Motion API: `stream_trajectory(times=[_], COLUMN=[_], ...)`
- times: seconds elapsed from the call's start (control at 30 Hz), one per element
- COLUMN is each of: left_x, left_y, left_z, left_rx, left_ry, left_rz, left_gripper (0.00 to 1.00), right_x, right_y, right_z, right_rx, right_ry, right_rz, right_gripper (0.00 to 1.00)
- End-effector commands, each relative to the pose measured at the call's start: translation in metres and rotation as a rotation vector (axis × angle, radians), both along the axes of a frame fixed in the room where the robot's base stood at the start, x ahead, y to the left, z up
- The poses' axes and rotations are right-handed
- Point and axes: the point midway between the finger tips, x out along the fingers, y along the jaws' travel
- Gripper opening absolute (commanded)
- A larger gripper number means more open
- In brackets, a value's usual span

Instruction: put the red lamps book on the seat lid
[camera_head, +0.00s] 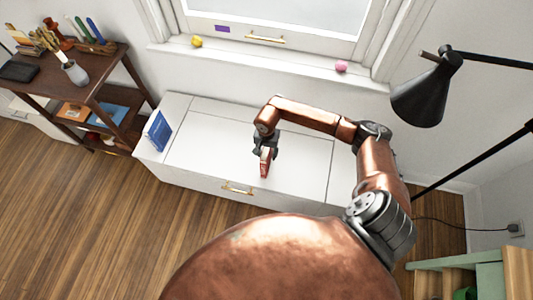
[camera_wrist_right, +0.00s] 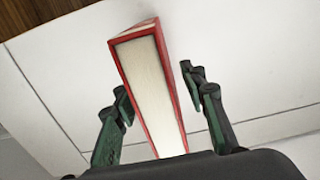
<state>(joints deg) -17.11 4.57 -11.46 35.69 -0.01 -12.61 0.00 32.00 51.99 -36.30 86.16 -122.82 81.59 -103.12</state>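The red book (camera_head: 265,167) is upright at my right gripper, over the front part of the white bench's seat lid (camera_head: 205,140). In the right wrist view, the book's red cover and cream page block (camera_wrist_right: 150,80) run between the fingers. My right gripper (camera_wrist_right: 158,88) is open around it: a gap shows between the right finger and the book, while the left finger is very close to the cover. The book's lower end seems to meet the lid, but contact is hard to tell. Its title is not readable. My left gripper is not in view.
A blue book (camera_head: 158,131) stands at the bench's left end. A brass handle (camera_head: 238,188) is on the bench front. A black lamp (camera_head: 424,92) overhangs the right side. A dark wooden shelf (camera_head: 108,72) stands left. The lid's left half is clear.

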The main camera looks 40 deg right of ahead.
Motion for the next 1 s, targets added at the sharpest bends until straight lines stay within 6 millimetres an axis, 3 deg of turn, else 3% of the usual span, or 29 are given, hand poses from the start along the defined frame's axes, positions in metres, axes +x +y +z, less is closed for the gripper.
stream_trajectory(times=[0.33,0.7,1.0], left_x=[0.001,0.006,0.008], left_y=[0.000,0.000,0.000], left_z=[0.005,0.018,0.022], left_rx=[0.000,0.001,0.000], left_ry=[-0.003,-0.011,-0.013], left_rz=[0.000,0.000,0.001], left_gripper=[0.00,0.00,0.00], right_x=[0.001,0.001,0.000], right_y=[0.000,-0.001,0.000], right_z=[0.010,0.084,0.120], right_rx=[0.000,-0.003,-0.001], right_ry=[-0.003,-0.005,-0.001], right_rz=[0.001,0.002,0.000], right_gripper=[0.39,0.39,0.39])
